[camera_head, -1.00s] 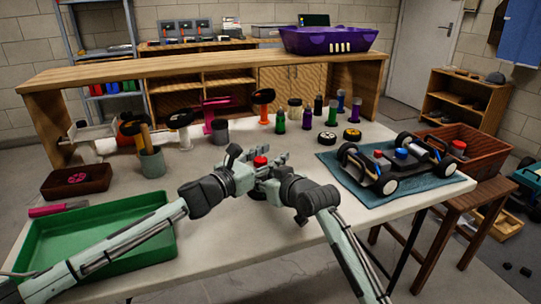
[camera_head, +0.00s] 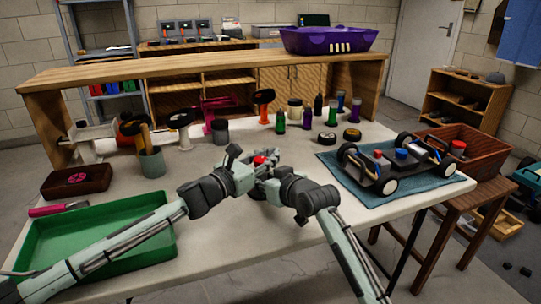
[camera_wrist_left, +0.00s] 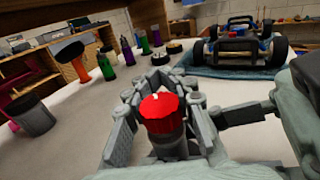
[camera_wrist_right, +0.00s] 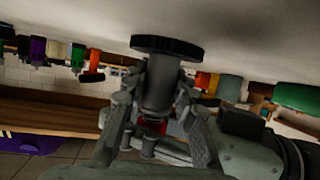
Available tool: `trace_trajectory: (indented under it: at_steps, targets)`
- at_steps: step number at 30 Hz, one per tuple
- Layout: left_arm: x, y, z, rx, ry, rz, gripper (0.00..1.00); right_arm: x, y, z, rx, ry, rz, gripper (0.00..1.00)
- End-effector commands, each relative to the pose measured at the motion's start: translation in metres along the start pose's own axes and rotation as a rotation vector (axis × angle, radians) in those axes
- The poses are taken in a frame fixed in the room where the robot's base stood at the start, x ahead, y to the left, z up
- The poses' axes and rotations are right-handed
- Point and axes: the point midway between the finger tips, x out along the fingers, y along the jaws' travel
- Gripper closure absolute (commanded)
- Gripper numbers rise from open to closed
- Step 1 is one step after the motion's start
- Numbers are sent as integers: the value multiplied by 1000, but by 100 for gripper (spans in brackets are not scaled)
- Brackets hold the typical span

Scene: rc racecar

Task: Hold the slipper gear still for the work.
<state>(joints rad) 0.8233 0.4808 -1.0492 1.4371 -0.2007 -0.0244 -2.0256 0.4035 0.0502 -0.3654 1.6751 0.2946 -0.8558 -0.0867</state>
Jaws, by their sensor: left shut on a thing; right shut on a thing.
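The slipper gear appears to be the upright grey piece with a red cap (camera_head: 260,160) between my grippers, over the white table. The red cap (camera_wrist_left: 160,112) also shows in the left wrist view. In the right wrist view a wide dark disc (camera_wrist_right: 166,46) sits at one end of its grey body (camera_wrist_right: 160,85). My left gripper (camera_head: 247,168) is shut on this piece from the left. My right gripper (camera_head: 270,178) is shut on it from the right. The fingers hide most of the body, and I cannot tell exactly which part is the gear.
A green tray (camera_head: 45,222) stands front left. The racecar (camera_head: 395,165) sits on a blue mat (camera_head: 425,192) at right. Several bottles and two small wheels (camera_head: 352,134) stand behind. A grey cup (camera_head: 152,163) is at left.

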Motion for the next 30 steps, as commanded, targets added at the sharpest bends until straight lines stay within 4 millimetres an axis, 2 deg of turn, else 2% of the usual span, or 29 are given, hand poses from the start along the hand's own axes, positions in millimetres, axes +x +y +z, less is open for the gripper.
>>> trace_trajectory:
  at_steps: [8,30]
  targets:
    - [0,-2,1,6,-2,-100,100,0,0,0,1,0,-1,100]
    - [-6,-22,1,1,1,-680,100,0,-1,0,0,0,-2,100]
